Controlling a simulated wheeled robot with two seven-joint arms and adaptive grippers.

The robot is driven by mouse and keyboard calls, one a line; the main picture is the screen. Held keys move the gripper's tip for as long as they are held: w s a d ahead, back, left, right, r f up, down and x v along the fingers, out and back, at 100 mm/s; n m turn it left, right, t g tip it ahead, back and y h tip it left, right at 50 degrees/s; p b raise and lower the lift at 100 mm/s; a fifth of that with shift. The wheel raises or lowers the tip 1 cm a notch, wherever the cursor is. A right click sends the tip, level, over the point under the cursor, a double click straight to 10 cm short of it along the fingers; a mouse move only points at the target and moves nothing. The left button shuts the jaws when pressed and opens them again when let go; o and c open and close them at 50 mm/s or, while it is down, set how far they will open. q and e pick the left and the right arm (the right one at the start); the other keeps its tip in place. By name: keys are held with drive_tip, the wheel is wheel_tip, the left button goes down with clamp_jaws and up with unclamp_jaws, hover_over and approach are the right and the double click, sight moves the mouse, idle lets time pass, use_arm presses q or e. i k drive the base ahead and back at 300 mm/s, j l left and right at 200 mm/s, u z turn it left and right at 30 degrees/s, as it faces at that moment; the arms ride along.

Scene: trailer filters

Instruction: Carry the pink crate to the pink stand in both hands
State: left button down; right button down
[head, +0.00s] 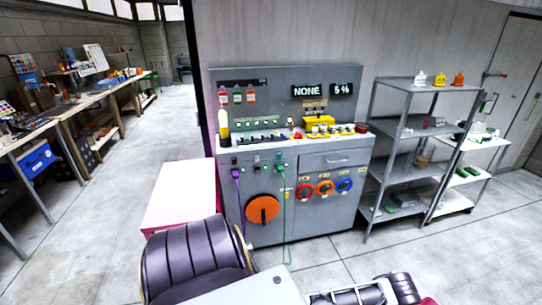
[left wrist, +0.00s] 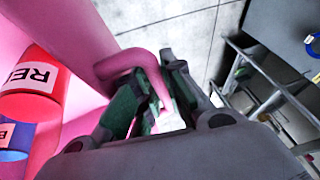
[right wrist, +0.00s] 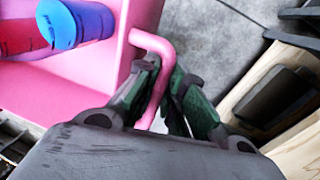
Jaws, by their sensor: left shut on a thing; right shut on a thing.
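The pink crate shows in the left wrist view (left wrist: 75,30) and in the right wrist view (right wrist: 75,85). A red cylinder (left wrist: 30,85) with lettering and a blue cylinder (left wrist: 12,138) lie in it; both also show in the right wrist view. My left gripper (left wrist: 158,112) is shut on one pink crate handle (left wrist: 135,57). My right gripper (right wrist: 160,100) is shut on another pink handle (right wrist: 155,42). A pink stand (head: 180,190) with a pale top is left of the grey cabinet in the head view, partly hidden by my arm. Neither gripper shows in the head view.
The grey cabinet (head: 325,160) with dials and cables stands ahead. A metal shelf rack (head: 405,145) is to its right. A long workbench (head: 60,115) runs along the left. The floor between the bench and the pink stand is clear.

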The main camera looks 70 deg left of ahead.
sight(178, 192)
drive_tip(key=k+j+u, duration=0.15)
drive_tip(key=u, duration=0.3)
drive_tip(key=k+j+u, duration=0.15)
drive_tip(key=u, duration=0.25)
drive_tip(key=k+j+u, duration=0.1)
drive_tip(key=j+u, duration=0.5)
drive_tip(key=u, duration=0.3)
drive_tip(key=k+j+u, duration=0.1)
drive_tip(key=j+u, duration=0.3)
drive_tip(key=l, duration=0.05)
